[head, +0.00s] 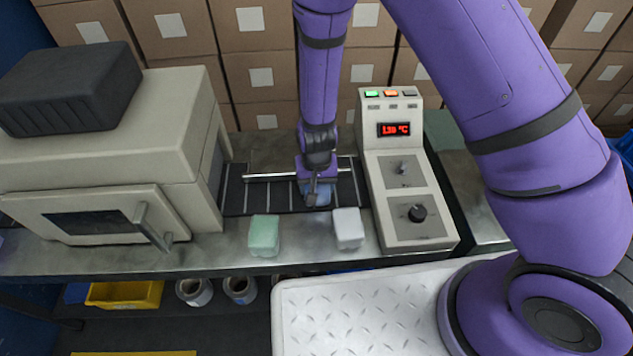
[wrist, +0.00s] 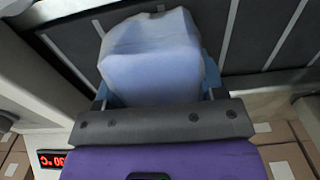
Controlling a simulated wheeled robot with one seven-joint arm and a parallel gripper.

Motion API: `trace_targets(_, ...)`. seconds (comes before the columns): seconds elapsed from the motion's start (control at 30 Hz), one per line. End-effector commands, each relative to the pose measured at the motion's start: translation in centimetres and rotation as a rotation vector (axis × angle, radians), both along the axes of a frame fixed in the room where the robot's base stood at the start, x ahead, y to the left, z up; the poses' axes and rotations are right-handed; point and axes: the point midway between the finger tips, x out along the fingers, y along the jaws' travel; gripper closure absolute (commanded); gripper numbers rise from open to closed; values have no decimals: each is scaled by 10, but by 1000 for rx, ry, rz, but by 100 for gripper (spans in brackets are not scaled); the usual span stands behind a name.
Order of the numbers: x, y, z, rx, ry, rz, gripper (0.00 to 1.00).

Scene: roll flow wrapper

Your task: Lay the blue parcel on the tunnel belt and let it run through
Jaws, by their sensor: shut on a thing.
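The blue parcel (wrist: 155,65) fills the middle of the wrist view, held between the fingers of my gripper (wrist: 158,92). In the head view my gripper (head: 316,197) points down over the dark tunnel belt (head: 280,200), and the blue parcel (head: 321,196) shows partly behind it. The parcel is over the belt's right part; I cannot tell whether it touches the belt. The tunnel (head: 110,150) is the beige housing at the left, with the belt running into its right side.
A green parcel (head: 264,235) and a white parcel (head: 348,228) sit on the metal bench front (head: 305,254). A control box (head: 405,180) with a red display stands right of the belt. A metal rail (head: 270,177) runs along the belt's far side. Stacked cartons (head: 262,75) stand behind.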

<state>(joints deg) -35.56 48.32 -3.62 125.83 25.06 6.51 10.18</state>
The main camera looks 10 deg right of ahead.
Motion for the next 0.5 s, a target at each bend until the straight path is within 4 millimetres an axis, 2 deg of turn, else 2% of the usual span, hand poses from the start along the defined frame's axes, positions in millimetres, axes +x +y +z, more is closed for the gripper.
trace_targets(0.43, 0, 0, 0, 0, -1, 0, 66)
trace_targets(0.47, 0, 0, 0, 0, -1, 0, 34)
trace_targets(0.5, 0, 0, 0, 0, -1, 0, 25)
